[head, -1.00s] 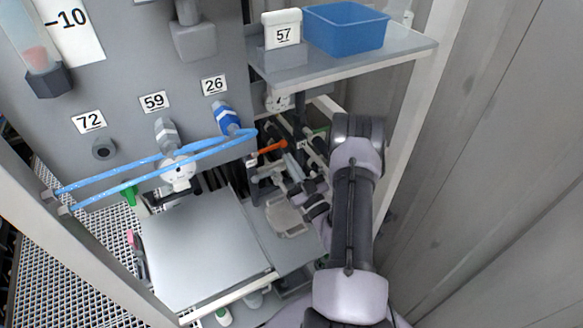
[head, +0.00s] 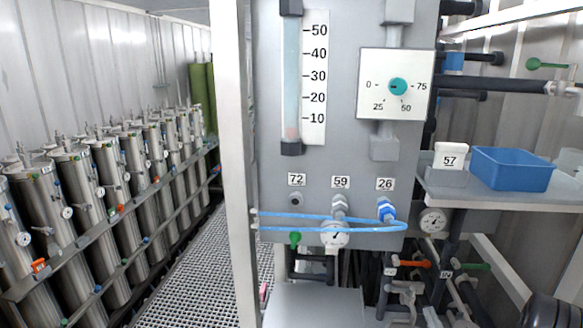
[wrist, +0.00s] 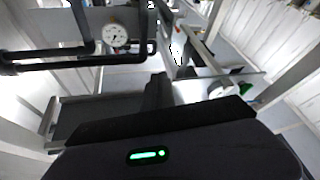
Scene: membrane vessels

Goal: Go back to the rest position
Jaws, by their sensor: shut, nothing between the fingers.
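My gripper (wrist: 157,88) shows at the bottom of the wrist view as a dark body with a lit green strip. Its fingers are together with nothing between them. It points into an area with dark pipes and a round gauge (wrist: 115,36). In the head view my gripper is out of sight. Only a dark rounded piece of my arm (head: 550,311) shows at the lower right corner, below the shelf.
A grey panel (head: 270,180) carries a flow tube, a dial and ports labelled 72, 59 and 26. A shelf (head: 500,200) at the right holds a blue bin (head: 511,168) and the 57 block. Steel vessels (head: 70,190) line the left. A grated walkway (head: 195,275) lies between.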

